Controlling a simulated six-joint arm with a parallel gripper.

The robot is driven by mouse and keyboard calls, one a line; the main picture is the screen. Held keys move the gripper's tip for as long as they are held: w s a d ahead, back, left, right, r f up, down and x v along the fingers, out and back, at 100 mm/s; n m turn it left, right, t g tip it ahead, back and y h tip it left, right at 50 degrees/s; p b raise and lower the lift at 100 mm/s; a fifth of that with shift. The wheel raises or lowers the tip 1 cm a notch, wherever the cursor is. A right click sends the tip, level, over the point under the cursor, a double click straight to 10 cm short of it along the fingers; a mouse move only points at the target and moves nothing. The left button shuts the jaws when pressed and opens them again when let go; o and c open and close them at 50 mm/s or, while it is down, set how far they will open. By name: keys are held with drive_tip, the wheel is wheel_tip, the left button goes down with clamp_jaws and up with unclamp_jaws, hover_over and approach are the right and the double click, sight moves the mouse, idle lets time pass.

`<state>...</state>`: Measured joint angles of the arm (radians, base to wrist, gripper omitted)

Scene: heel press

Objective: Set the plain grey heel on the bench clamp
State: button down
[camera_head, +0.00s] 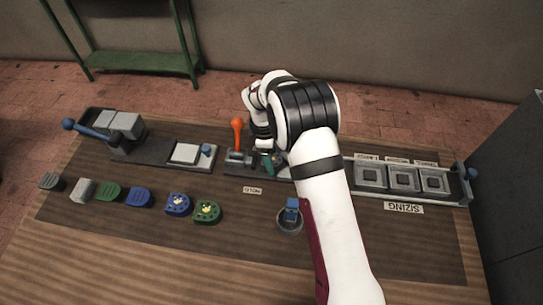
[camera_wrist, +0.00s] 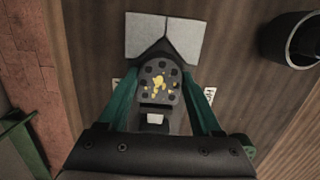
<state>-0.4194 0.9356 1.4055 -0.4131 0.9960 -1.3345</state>
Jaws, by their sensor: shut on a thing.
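My gripper (camera_head: 270,165) is at the bench clamp (camera_head: 240,158), the dark fixture with an upright orange lever. In the wrist view, its green fingers (camera_wrist: 163,100) are shut on a dark grey heel (camera_wrist: 150,98) with yellow marks and dark round spots, so it is not plain. The heel's rounded end lies close to the V-shaped notch of a light grey block (camera_wrist: 165,35). I cannot tell whether the heel rests on the clamp. In the head view it is mostly hidden. A plain dark grey heel (camera_head: 51,181) and a plain light grey heel (camera_head: 83,190) lie at the far left.
Plain green (camera_head: 107,193) and blue (camera_head: 139,197) heels, then marked blue (camera_head: 177,204) and green (camera_head: 207,211) heels, continue the row. A press with a blue lever (camera_head: 88,130) stands left. A sizing tray (camera_head: 450,188) is right. A round cup (camera_head: 290,222) holds a blue item.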

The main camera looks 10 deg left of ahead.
drive_tip(key=shift+f, duration=0.15)
unclamp_jaws()
wheel_tip(320, 180, up, 16)
drive_tip(key=a, duration=0.2)
drive_tip(key=shift+f, duration=0.15)
